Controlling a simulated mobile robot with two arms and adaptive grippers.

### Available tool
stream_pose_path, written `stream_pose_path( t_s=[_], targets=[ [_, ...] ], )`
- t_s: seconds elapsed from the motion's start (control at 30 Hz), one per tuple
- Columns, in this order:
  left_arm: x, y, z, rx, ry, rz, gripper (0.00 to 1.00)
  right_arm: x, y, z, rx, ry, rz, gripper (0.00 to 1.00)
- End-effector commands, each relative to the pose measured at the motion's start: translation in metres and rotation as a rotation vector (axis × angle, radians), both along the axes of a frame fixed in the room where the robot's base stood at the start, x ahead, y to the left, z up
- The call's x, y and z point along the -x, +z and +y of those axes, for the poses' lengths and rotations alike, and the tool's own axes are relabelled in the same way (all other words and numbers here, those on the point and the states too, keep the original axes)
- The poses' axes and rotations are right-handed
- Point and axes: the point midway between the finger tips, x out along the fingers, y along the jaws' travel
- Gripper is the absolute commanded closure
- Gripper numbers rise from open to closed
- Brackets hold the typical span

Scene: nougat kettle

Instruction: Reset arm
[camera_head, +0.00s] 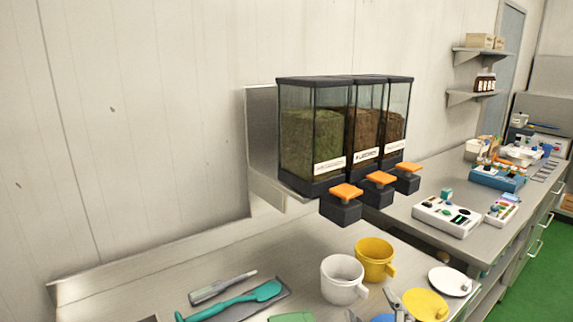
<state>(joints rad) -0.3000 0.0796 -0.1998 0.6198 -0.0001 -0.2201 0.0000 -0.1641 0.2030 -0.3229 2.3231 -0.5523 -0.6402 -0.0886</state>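Grey metal finger parts of a gripper, which I take to be my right gripper (375,307), show at the bottom edge. Its two tips look spread apart, with nothing seen held between them. It is just in front of a white mug (342,279) and left of a yellow round lid (425,304). Most of that arm is below the picture. My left gripper is not seen.
A dispenser (315,135) with three clear bins hangs on the wall above the steel counter (150,270). A yellow mug (374,259), a white lid (450,281) and a teal spatula (235,299) lie nearby. Another bench (440,180) with devices extends right.

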Motion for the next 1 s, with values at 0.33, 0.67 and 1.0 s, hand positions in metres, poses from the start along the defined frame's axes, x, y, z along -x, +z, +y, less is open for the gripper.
stream_pose_path(
  t_s=[0.33, 0.67, 1.0],
  targets=[
    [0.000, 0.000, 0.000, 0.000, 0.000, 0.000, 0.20, 0.119, -0.175, -0.047, -0.316, -0.238, 0.775, 0.34],
    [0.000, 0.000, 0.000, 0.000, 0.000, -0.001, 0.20, 0.245, -0.241, -0.042, -0.448, -0.344, 1.276, 0.34],
    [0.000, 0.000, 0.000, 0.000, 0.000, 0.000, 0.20, 0.225, -0.343, -0.039, -0.431, -0.349, 1.303, 0.34]
  ],
)
